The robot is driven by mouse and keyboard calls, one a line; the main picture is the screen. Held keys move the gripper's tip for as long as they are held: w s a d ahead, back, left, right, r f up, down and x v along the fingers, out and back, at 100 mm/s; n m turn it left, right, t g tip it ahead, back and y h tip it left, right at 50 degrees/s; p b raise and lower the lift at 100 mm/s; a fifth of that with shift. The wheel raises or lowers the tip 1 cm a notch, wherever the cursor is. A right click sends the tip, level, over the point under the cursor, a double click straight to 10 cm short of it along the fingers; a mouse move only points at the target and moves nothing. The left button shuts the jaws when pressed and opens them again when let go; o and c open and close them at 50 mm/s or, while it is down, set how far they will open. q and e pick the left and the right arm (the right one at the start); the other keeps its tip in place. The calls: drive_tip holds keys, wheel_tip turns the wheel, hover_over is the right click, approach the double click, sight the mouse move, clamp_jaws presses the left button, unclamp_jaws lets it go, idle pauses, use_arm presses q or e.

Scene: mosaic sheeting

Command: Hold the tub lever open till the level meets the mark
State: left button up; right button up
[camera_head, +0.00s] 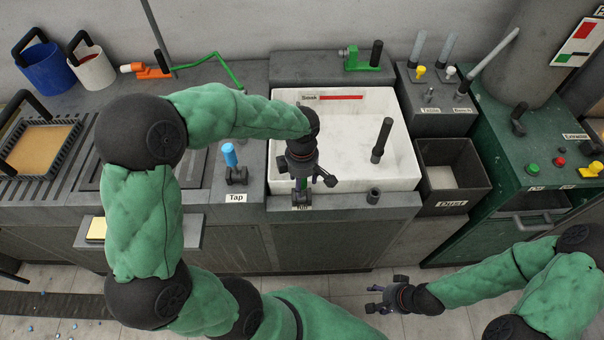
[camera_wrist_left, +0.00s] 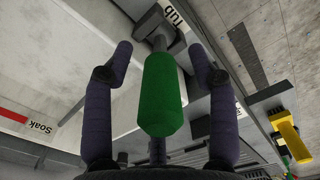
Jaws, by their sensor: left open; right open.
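The tub (camera_head: 400,165) is a white basin, with a red mark labelled "Soak" (camera_head: 340,97) on its back wall. I cannot make out a water level in it. The tub lever has a green handle (camera_wrist_left: 163,95) beside a "Tub" label in the left wrist view. In the head view my left gripper mostly hides the lever. My left gripper (camera_head: 311,178) is open over the tub's front edge; its fingers (camera_wrist_left: 160,70) stand on either side of the green handle, with gaps visible. My right gripper (camera_head: 385,297) is open and empty, low in front of the counter.
A blue-handled tap lever (camera_head: 229,155) stands left of the tub. A black upright handle (camera_head: 381,140) rises inside the tub. A dark "Dust" bin (camera_head: 455,205) and a green machine (camera_head: 530,185) are to the right. The floor around my right gripper is clear.

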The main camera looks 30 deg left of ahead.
sight(302, 200)
use_arm(q)
drive_tip(key=shift+f, duration=0.7)
clamp_jaws()
drive_tip(key=shift+s+d+f+b, duration=0.1)
drive_tip(key=shift+f+b, duration=0.05)
drive_tip(key=shift+b, duration=0.55)
drive_tip(key=t+b, duration=0.1)
drive_tip(key=b, duration=0.2)
drive_tip(key=s+d+t+y+b, duration=0.1)
drive_tip(key=b, duration=0.2)
drive_tip(key=s+t+y+b, duration=0.1)
drive_tip(key=b, duration=0.2)
drive_tip(key=shift+s+d+f+t+b, duration=0.1)
drive_tip(key=shift+d+f+t+b, duration=0.1)
drive_tip(key=shift+f+t+b, duration=0.1)
drive_tip(key=shift+s+d+f+t+y+b, duration=0.15)
drive_tip(key=shift+s+d+t+y+b, duration=0.05)
drive_tip(key=shift+s+t+y+b, duration=0.25)
drive_tip(key=shift+s+d+f+t+y+b, duration=0.15)
drive_tip(key=shift+s+t+y+b, duration=0.15)
drive_tip(key=shift+t, duration=0.25)
